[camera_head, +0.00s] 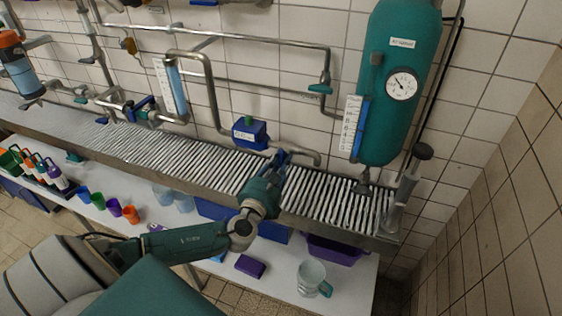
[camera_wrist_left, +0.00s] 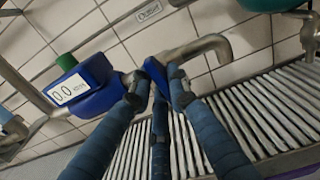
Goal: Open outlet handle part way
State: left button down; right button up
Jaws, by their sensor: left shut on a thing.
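The blue outlet handle (camera_wrist_left: 155,70) shows between my fingertips in the left wrist view, in front of the bent outlet pipe; most of it is hidden by the fingers. My left gripper (camera_wrist_left: 158,88) is shut on it. In the head view, my left gripper (camera_head: 279,158) reaches up to the pipe just right of the blue flow meter (camera_head: 250,132). The meter also shows in the left wrist view (camera_wrist_left: 92,92), reading 0.0. An "Outlet" label (camera_wrist_left: 148,12) is on the wall above. The outlet pipe's (camera_head: 305,154) end bends down over the grating. My right gripper is not in view.
A metal grating (camera_head: 170,148) runs under the pipes. A green tank (camera_head: 392,125) with a gauge hangs at the right. A lower white shelf (camera_head: 350,285) holds a glass jug (camera_head: 311,276), a purple bin (camera_head: 335,250) and colored cups (camera_head: 113,206).

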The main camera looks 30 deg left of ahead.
pick_arm(q)
jog(key=n+b, duration=0.2)
jog(key=n, duration=0.1)
jog(key=shift+f, duration=0.25)
jog(key=n+b, duration=0.3)
jog(key=n, duration=0.2)
jog(key=shift+f+n, duration=0.1)
jog(key=shift+n, duration=0.2)
jog(key=n+b, duration=0.1)
jog(key=n, duration=0.3)
jog(key=shift+n, duration=0.3)
jog(key=shift+d+n+b, duration=0.1)
jog(key=shift+n+b, duration=0.4)
jog(key=shift+n, duration=1.3)
jog(key=c, duration=1.7)
grip_release()
jog(key=shift+o, duration=0.2)
